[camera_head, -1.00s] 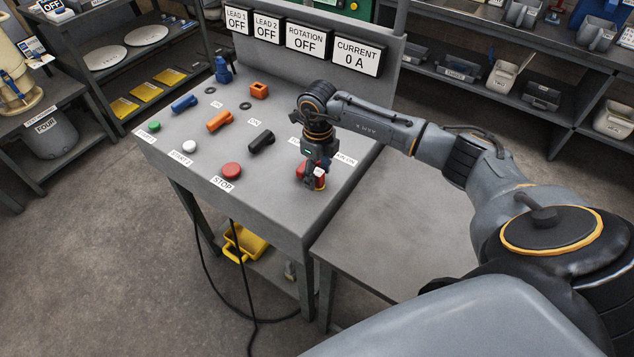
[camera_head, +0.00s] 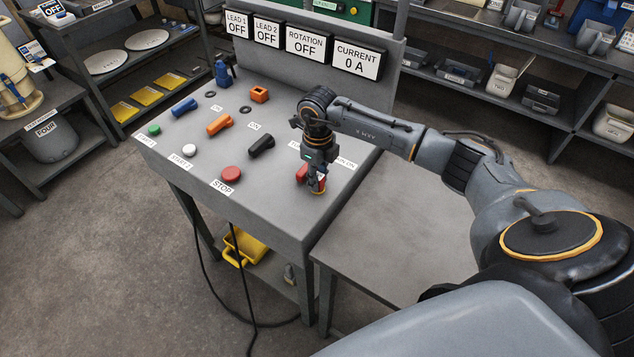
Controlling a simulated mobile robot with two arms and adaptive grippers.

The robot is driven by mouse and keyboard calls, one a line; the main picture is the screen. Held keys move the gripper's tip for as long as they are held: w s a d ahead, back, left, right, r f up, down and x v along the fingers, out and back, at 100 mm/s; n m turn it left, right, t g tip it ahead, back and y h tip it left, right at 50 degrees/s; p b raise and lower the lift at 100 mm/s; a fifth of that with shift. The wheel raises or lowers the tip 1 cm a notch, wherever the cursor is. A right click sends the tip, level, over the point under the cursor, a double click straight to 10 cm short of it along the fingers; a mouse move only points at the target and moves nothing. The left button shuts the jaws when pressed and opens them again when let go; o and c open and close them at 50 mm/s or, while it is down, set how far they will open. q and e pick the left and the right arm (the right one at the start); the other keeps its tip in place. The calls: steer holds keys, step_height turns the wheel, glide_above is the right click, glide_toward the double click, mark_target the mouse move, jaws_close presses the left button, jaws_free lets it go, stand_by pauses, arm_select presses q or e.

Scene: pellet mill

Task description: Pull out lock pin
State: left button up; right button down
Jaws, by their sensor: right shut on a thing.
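My right gripper (camera_head: 317,186) points down over the front right part of the sloped control panel (camera_head: 270,195). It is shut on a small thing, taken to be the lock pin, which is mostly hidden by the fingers. A red switch (camera_head: 301,173) shows just left of the fingers, partly covered by my gripper. Whether the pin is clear of the switch is too small to tell. My left gripper is not in view.
The panel also carries a red stop button (camera_head: 231,174), a black switch (camera_head: 261,144), an orange switch (camera_head: 219,123) and a blue switch (camera_head: 184,106). Display boxes (camera_head: 305,41) stand behind. A bare grey table (camera_head: 400,225) is at right. A yellow container (camera_head: 245,244) sits below.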

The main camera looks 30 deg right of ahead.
steer(key=shift+r, duration=0.2)
steer(key=shift+r+p, duration=1.8)
steer(key=shift+r, duration=1.05)
